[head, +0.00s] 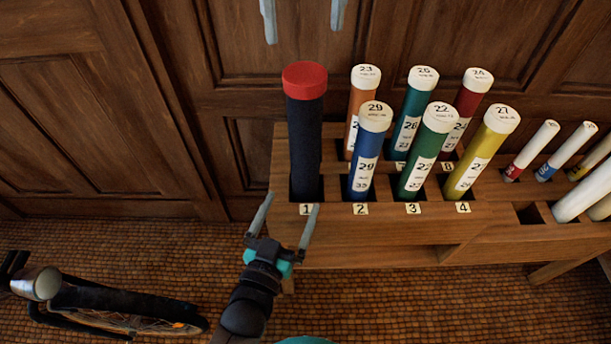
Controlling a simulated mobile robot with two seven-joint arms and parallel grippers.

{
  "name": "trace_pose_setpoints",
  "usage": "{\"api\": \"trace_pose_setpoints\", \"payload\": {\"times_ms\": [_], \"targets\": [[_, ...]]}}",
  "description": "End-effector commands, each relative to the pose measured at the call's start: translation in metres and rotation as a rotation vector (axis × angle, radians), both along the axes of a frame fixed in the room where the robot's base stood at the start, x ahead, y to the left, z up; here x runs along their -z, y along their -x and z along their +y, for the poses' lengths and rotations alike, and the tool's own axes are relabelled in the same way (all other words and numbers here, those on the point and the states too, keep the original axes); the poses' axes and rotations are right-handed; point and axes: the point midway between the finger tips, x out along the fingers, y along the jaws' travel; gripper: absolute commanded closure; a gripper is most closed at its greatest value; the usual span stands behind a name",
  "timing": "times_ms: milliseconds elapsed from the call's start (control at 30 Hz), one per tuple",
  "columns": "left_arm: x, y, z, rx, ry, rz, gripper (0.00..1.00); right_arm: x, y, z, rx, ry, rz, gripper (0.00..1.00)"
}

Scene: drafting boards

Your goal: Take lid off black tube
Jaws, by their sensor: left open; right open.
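The black tube (304,150) stands upright in slot 1 at the left end of a wooden rack. Its red lid (304,79) sits on its top end. My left gripper (286,214) is open and empty, low at the rack's front left, with its fingers pointing up toward the tube's lower end; whether they touch the rack is unclear. My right gripper (304,12) is at the top edge of the view, above the red lid in the picture. Only its two finger ends show, spread apart with nothing between them.
The wooden rack (345,258) also holds several white-capped coloured tubes, the nearest a blue tube (367,160). Smaller tubes (536,146) stand at the right. Wooden panelling (60,120) rises behind. A bicycle wheel (125,322) shows at the lower left on the tiled floor.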

Motion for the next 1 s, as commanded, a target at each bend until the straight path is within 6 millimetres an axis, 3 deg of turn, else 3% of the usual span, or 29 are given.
{"api": "trace_pose_setpoints", "payload": {"times_ms": [300, 500, 700, 1000], "targets": [[-0.001, -0.054, -0.018, 0.000, 0.000, -0.002, 0.00, 0.000, 0.000, 0.001, -0.002, -0.002, 0.001, 0.00], [0.000, -0.080, -0.026, 0.000, 0.000, 0.000, 0.00, 0.000, 0.000, 0.001, -0.002, -0.002, 0.001, 0.00], [0.000, -0.093, -0.030, 0.000, 0.000, 0.001, 0.00, 0.000, 0.000, 0.001, -0.002, -0.002, 0.001, 0.00], [0.000, -0.096, -0.031, 0.000, -0.001, 0.001, 0.00, 0.000, 0.000, 0.001, -0.002, -0.002, 0.001, 0.00]]}}
